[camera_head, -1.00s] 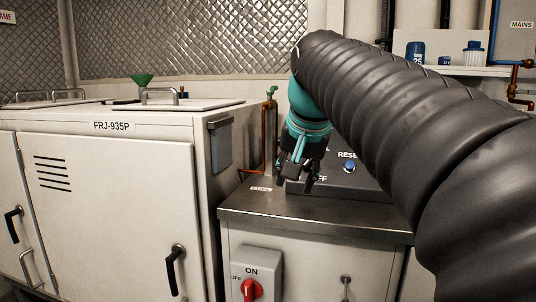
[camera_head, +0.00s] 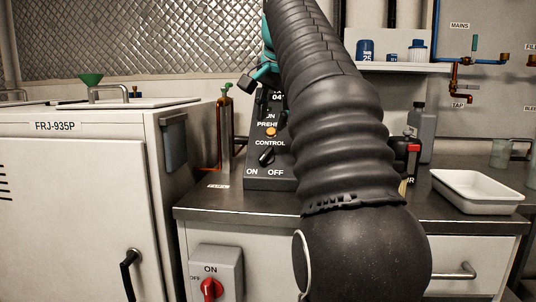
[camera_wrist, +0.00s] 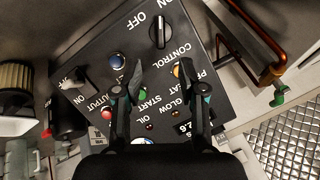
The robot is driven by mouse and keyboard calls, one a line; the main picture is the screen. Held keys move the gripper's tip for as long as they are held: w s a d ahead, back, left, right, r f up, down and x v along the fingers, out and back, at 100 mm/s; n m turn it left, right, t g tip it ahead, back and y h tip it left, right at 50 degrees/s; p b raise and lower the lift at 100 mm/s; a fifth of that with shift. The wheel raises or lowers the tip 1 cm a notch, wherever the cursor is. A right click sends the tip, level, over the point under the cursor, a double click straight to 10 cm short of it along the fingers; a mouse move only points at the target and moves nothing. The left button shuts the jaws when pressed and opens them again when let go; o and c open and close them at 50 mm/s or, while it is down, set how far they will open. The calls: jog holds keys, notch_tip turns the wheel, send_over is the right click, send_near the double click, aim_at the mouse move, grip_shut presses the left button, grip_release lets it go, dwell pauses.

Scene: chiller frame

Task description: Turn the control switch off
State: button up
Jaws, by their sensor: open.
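The control switch (camera_wrist: 160,32) is a black rotary knob on a dark sloped panel, beside the labels CONTROL, ON and OFF. It also shows in the head view (camera_head: 266,156), with ON to its left and OFF to its right. I cannot tell surely which label it points at. My gripper (camera_wrist: 161,68) is open and empty above the panel. In the wrist view its fingertips lie just below the knob, apart from it. In the head view my arm hides most of the gripper and the panel's right part.
An orange preheat lamp (camera_head: 271,131) sits above the knob. A copper pipe (camera_head: 226,125) stands left of the panel. A red rotary switch (camera_head: 211,288) is on the cabinet front below. A white tray (camera_head: 477,191) lies right.

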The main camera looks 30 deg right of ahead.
aim_at(268, 151)
jog(key=b+x, duration=0.3)
jog(key=x, duration=0.7)
jog(key=shift+f, duration=0.15)
grip_shut()
jog(key=shift+d, duration=0.15)
